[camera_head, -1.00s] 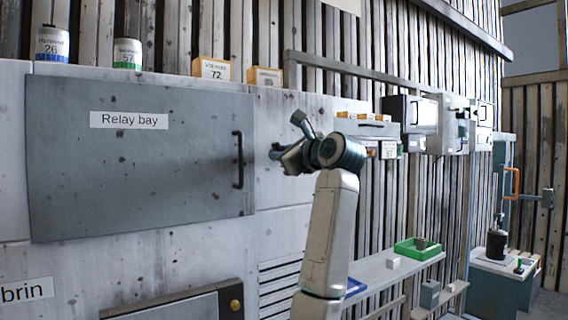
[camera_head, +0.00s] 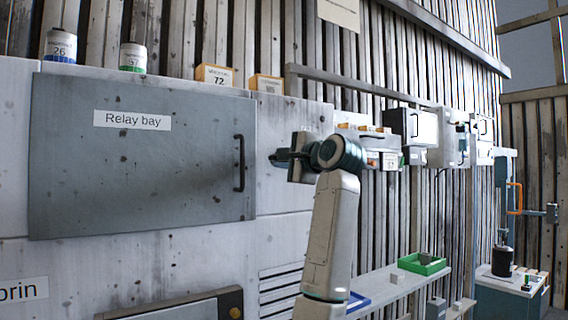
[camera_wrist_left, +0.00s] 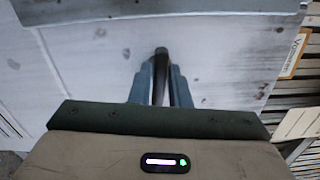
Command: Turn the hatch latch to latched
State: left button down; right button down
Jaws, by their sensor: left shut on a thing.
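The grey hatch door (camera_head: 80,160) is labelled "Relay bay" and lies shut against the pale cabinet, with a dark upright pull handle (camera_head: 239,163) at its right. My left gripper (camera_head: 280,158) is just right of that door's edge, against the pale panel. In the left wrist view my left gripper (camera_wrist_left: 162,88) is shut on a dark bar-shaped latch handle (camera_wrist_left: 161,62), which stands between its blue-grey fingers. In the head view the gripper and wrist hide most of the latch, so I cannot read its marked position. My right gripper is not in view.
Labelled cans (camera_head: 60,46) and yellow boxes (camera_head: 213,75) stand on the cabinet top. A lower panel with a brass knob (camera_head: 235,302) sits below. To the right are a shelf with a green tray (camera_head: 425,265) and wall-mounted boxes (camera_head: 410,125). A paper-like sheet (camera_head: 340,12) hangs above.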

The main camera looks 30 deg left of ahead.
pick_arm(q)
jog(key=shift+f+n, duration=0.1)
jog(key=shift+n, duration=0.5)
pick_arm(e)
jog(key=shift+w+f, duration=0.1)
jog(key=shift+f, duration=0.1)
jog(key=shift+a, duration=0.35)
pick_arm(q)
jog(key=c, duration=1.4)
grip_release()
jog(key=shift+c, duration=0.2)
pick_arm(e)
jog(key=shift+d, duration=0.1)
